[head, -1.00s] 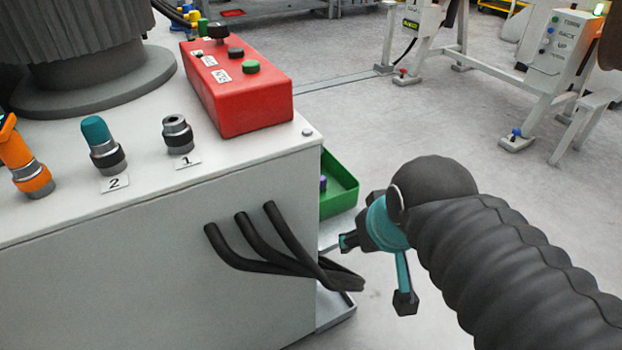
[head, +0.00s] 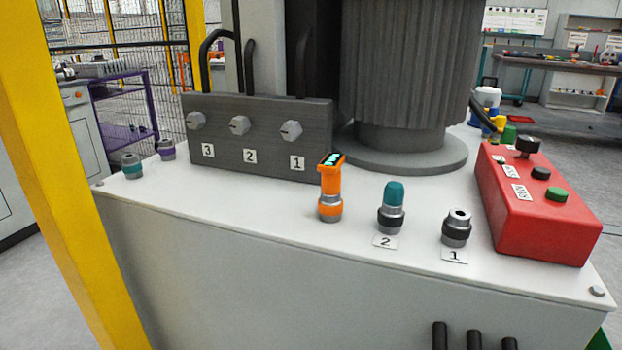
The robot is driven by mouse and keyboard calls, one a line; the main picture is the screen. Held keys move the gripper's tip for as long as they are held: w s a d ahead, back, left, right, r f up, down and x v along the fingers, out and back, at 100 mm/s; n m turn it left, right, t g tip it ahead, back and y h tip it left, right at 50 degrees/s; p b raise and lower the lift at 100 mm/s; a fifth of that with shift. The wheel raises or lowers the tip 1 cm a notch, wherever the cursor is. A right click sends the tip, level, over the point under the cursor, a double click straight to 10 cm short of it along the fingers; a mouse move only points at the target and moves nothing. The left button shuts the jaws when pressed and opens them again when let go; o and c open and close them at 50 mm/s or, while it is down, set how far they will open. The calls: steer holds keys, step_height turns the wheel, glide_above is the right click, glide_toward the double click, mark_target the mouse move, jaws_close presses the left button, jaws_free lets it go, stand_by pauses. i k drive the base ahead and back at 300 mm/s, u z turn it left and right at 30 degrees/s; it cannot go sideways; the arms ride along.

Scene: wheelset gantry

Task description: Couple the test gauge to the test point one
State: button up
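An orange test gauge (head: 331,175) with a lit green display stands upright on the white top of the cabinet (head: 280,225). Its lower end is a grey and orange collar, and I cannot tell what it sits on. To its right, test point two (head: 391,215) is a metal fitting with a teal cap, behind label 2. Test point one (head: 457,228) is right of that, a bare metal fitting with an open top and a dark ring, behind label 1. The gauge is apart from test point one, with test point two between them. My gripper is not in view.
A red control box (head: 535,215) with buttons stands right of test point one. A dark valve block (head: 255,135) with several knobs and a ribbed grey cylinder (head: 405,70) stand behind. Teal (head: 131,165) and purple (head: 167,150) fittings are at left. A yellow post (head: 60,160) rises in front.

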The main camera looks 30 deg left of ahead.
mark_target(329, 168)
steer(key=u, duration=0.5)
steer(key=k, duration=0.25)
steer(key=u, duration=0.95)
steer(key=i, duration=0.5)
steer(key=z, duration=1.05)
steer(key=k, duration=0.65)
steer(key=u, duration=0.85)
